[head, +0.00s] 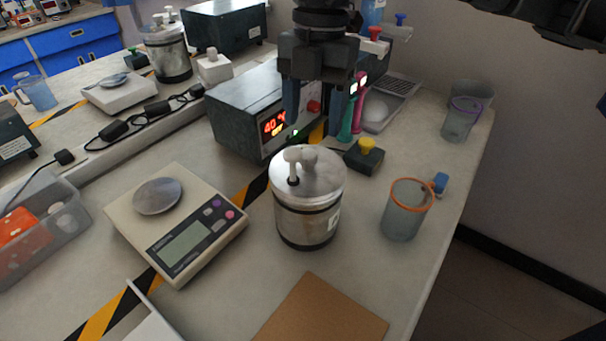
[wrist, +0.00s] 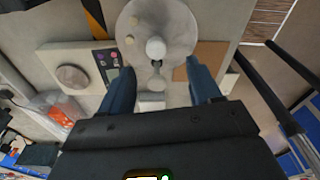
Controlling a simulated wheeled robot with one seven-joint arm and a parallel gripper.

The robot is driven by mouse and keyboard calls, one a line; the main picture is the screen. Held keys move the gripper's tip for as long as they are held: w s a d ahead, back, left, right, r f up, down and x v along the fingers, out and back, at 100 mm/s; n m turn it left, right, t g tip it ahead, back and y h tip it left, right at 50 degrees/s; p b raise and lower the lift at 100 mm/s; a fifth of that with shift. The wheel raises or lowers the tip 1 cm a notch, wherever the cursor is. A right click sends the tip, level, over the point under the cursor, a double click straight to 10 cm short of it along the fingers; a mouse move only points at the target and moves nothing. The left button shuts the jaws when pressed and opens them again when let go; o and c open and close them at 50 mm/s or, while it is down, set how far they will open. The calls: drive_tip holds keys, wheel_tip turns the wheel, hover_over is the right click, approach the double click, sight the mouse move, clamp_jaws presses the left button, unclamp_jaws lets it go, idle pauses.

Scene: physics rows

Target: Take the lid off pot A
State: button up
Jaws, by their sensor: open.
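A silver metal pot (head: 307,222) stands upright on the bench, its lid (head: 327,182) seated on top. The lid has a round knob (head: 308,157) and a pale upright stub beside it. The label on the pot is too small to read. My gripper (head: 314,122) is open and empty, pointing down above and slightly behind the pot in the head view. In the wrist view, the lid (wrist: 140,25) lies beyond my open fingers (wrist: 160,78), with the knob (wrist: 156,48) roughly between their lines. A second lidded pot (head: 172,60) stands at the back left.
A box with a red display (head: 240,115) stands close behind the pot. A scale (head: 180,225) is left, a cup with an orange rim (head: 404,212) right, and a yellow-knobbed block (head: 364,157) behind right. A brown board (head: 320,315) lies flat in front.

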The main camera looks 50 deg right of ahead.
sight(308, 152)
drive_tip(key=shift+w+a+f+p, duration=0.15)
drive_tip(key=shift+f+p, duration=0.2)
drive_tip(key=shift+f, duration=1.15)
drive_tip(key=shift+a+f+p, duration=0.1)
drive_tip(key=shift+f+p, duration=0.2)
drive_tip(key=shift+f, duration=1.2)
clamp_jaws()
